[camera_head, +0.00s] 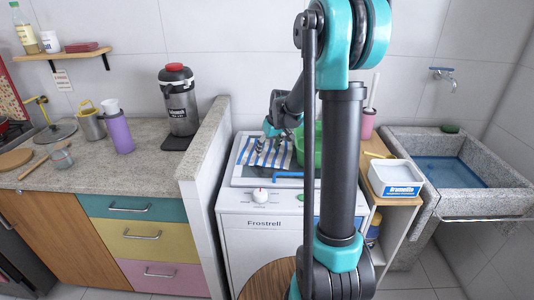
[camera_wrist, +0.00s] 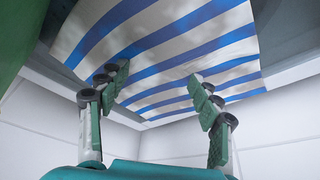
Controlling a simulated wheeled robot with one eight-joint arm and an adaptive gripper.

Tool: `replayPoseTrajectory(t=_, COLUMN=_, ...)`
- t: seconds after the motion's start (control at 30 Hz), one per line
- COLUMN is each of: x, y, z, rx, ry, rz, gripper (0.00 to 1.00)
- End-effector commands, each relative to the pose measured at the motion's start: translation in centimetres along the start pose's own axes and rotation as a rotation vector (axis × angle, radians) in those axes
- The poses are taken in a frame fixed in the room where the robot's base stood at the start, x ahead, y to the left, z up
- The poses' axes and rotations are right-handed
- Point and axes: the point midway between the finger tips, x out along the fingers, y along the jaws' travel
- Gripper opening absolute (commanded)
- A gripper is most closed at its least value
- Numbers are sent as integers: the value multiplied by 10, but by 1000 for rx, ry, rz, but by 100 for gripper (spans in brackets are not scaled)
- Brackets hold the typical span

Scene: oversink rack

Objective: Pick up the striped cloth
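The blue-and-white striped cloth (camera_head: 268,152) lies on top of the white washing machine, left of a green basin (camera_head: 310,145). In the wrist view the cloth (camera_wrist: 165,45) fills the upper middle, spread out nearly flat. My gripper (camera_wrist: 160,85) is open, its two fingers well apart with nothing between them, and the cloth shows just beyond the fingertips. In the head view my gripper (camera_head: 285,136) is over the cloth's right part, partly hidden by my own arm. I cannot tell whether the fingertips touch the cloth.
The green basin stands close beside my gripper on the right. A low wall (camera_head: 207,140) divides the washing machine (camera_head: 250,225) from the counter. A white tub (camera_head: 396,178) sits on a wooden shelf unit at the right, next to the stone sink (camera_head: 455,150).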

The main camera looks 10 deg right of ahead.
Motion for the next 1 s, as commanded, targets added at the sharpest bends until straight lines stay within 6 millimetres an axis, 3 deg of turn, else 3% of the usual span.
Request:
replayPoseTrajectory(t=0.4, x=1, y=-1, z=1, rx=0, ry=-2, rz=-1, gripper=33)
replayPoseTrajectory(t=0.73, x=-1, y=-2, z=1, rx=0, ry=-4, rz=-3, gripper=30)
replayPoseTrajectory(t=0.77, x=-3, y=-2, z=1, rx=0, ry=-4, rz=-3, gripper=28)
replayPoseTrajectory(t=0.87, x=-17, y=-2, z=-5, rx=0, ry=-4, rz=-3, gripper=0)
replayPoseTrajectory(t=1.0, x=-42, y=-1, z=-14, rx=0, ry=-3, rz=-2, gripper=0)
